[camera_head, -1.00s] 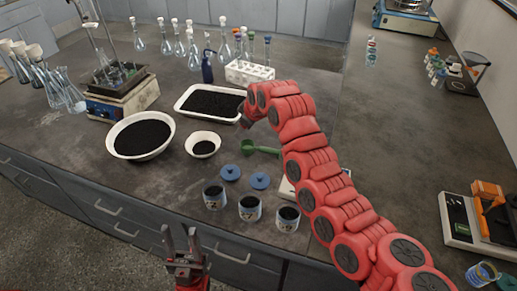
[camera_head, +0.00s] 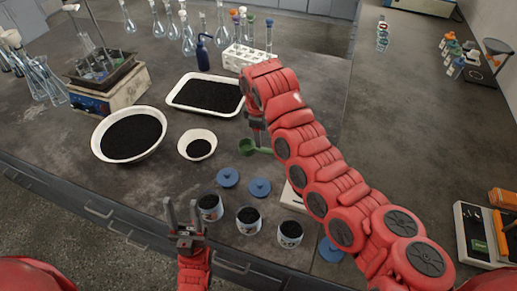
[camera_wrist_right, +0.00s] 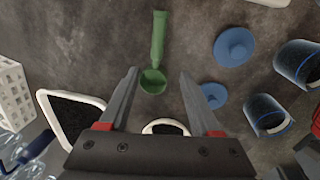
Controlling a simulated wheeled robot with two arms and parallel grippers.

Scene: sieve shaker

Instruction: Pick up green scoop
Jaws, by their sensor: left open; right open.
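The green scoop (camera_head: 248,147) lies on the dark bench, partly hidden by my right arm in the head view. In the right wrist view the whole green scoop (camera_wrist_right: 153,79) shows, its bowl near and its handle pointing away. My right gripper (camera_wrist_right: 158,74) is open above it, with the bowl between the lines of the two fingers; no contact is visible. In the head view my right gripper (camera_head: 257,138) points down beside the scoop. My left gripper (camera_head: 183,205) is open and empty at the bench's front edge.
Near the scoop stand a small white bowl (camera_head: 190,141), two blue lids (camera_head: 228,178) and several jars (camera_head: 249,222). Behind are a white tray (camera_head: 178,100) of dark grains and a tube rack (camera_head: 232,57). A larger bowl (camera_head: 103,150) stands left. A scale (camera_head: 462,235) sits at right.

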